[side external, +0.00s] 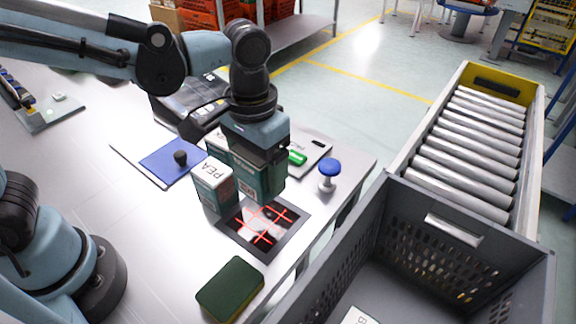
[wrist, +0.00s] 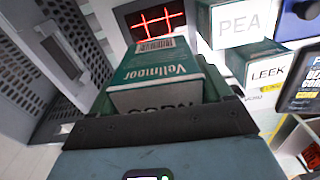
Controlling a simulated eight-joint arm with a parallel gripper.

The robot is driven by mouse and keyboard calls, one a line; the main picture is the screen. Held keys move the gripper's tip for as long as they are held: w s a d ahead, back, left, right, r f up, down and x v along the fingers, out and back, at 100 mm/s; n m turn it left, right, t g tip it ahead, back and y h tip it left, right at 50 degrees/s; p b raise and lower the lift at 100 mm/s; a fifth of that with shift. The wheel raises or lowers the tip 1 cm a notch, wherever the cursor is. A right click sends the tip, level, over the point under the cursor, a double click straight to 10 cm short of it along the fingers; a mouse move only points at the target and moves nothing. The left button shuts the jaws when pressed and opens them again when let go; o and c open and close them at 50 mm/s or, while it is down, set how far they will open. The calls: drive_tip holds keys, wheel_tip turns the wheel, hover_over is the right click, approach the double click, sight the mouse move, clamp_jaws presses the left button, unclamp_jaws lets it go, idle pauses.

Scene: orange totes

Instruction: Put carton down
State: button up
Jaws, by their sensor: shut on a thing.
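My gripper (side external: 259,150) points down and is shut on a green and white carton (wrist: 160,80), with the words "Vellmoor" and, partly hidden, "CORN" on it. In the side view the held carton (side external: 265,182) hangs beside and above a dark plate with a glowing red grid (side external: 262,226). The grid also shows beyond the carton in the wrist view (wrist: 156,20). A PEA carton (side external: 212,187) stands upright on the table, left of the held one.
A grey perforated tote (side external: 440,222) stands at the right, before a roller conveyor (side external: 480,130). A green and yellow block (side external: 230,288) lies at the table's front.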

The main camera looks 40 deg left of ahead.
drive_tip(key=r, duration=0.2)
drive_tip(key=d+r, duration=0.1)
drive_tip(key=r, duration=0.1)
drive_tip(key=shift+w, duration=0.2)
drive_tip(key=d, duration=2.3)
drive_tip(key=shift+n, duration=0.4)
wheel_tip(320, 180, down, 24)
drive_tip(key=shift+w+d+f, duration=0.1)
drive_tip(key=shift+w, duration=0.05)
drive_tip(key=o, duration=1)
